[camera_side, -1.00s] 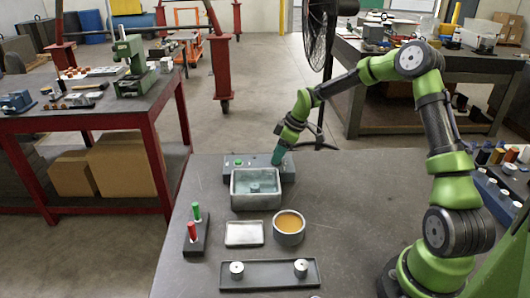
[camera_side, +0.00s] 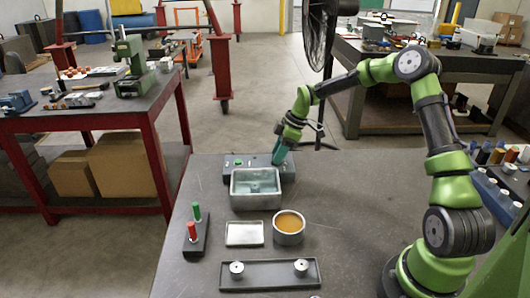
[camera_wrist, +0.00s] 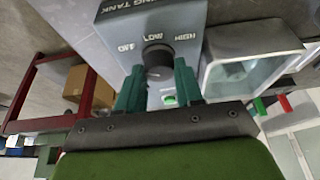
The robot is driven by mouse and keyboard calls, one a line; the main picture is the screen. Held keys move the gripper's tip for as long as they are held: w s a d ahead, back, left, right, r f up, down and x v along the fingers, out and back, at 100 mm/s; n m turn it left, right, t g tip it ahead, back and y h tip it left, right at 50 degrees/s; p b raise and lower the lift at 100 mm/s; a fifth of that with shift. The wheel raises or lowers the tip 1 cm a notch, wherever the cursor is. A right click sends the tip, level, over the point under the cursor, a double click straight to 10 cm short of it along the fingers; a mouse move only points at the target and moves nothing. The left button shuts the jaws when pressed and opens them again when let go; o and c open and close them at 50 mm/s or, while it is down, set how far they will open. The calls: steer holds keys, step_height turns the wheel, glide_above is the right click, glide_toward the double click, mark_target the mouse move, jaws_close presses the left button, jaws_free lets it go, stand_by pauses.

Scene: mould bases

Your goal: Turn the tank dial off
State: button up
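The tank dial (camera_wrist: 157,58) is a dark round knob on a grey control box (camera_side: 232,168) behind the tank. Labels OFF, LOW and HIGH show around it in the wrist view; its exact pointer direction is hard to read. My gripper (camera_wrist: 158,72) has its two teal fingers apart, one on each side of the dial. I cannot tell whether they touch it. In the side view my gripper (camera_side: 279,158) points down at the right part of the box and hides the dial. The metal tank (camera_side: 256,204) holds bluish liquid with a grey shape in it.
A green button (camera_side: 238,162) sits on the box. In front of the tank are a shallow metal tray (camera_side: 245,234), a pot of orange liquid (camera_side: 290,222), a stand with red and green handles (camera_side: 195,230), and a dark tray with two round pieces (camera_side: 270,276).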

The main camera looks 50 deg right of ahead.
steer(key=o, duration=0.4)
steer(key=shift+c, duration=0.2)
steer(key=v, duration=1.7)
steer(key=s+a+r+m+t, duration=0.1)
steer(key=s+a+m+t, duration=0.1)
steer(key=s+a+m, duration=0.4)
steer(key=s+a+r+m+t+h, duration=0.1)
steer(key=s+a+m, duration=0.6)
steer(key=s+a, duration=0.8)
steer(key=shift+s+a+r+t, duration=0.25)
steer(key=shift+s+r+t, duration=0.3)
steer(key=shift+r, duration=0.25)
